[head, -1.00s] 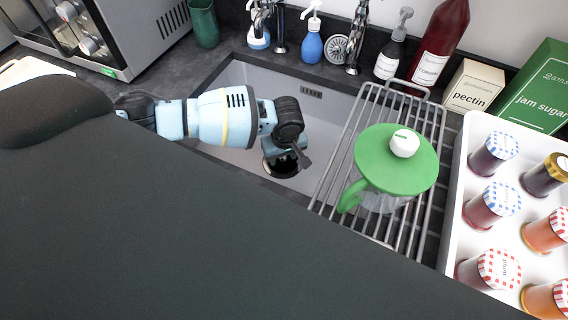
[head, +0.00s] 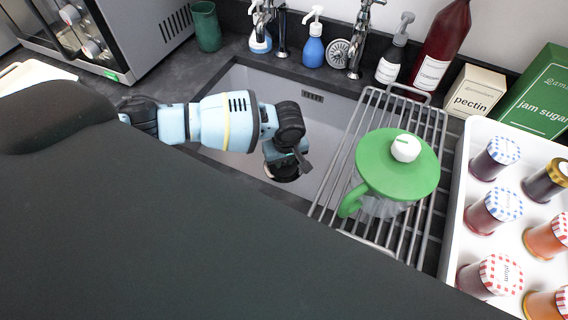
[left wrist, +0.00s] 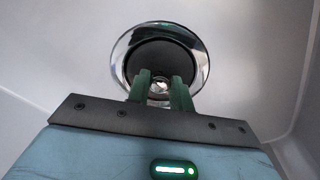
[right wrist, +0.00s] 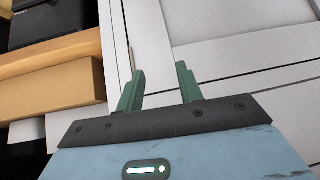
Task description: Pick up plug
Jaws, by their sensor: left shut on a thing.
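The plug (left wrist: 160,60) shows in the left wrist view as a dark round disc with a small bright knob, ringed by shiny metal. In the head view its dark edge (head: 284,174) shows low in the sink, partly hidden by my left gripper. My left gripper (left wrist: 160,86) reaches down into the sink and is shut on the plug's knob, one finger on each side. I cannot tell whether the disc is seated in the drain or just above it. My right gripper (right wrist: 158,86) is open and empty before white panels.
The grey sink (head: 235,85) surrounds my left gripper. To its right, a wire rack (head: 345,150) holds a jug with a green lid (head: 385,165). A white tray (head: 455,190) of jam jars stands further right. Taps (head: 358,45) and soap bottles (head: 313,45) line the back.

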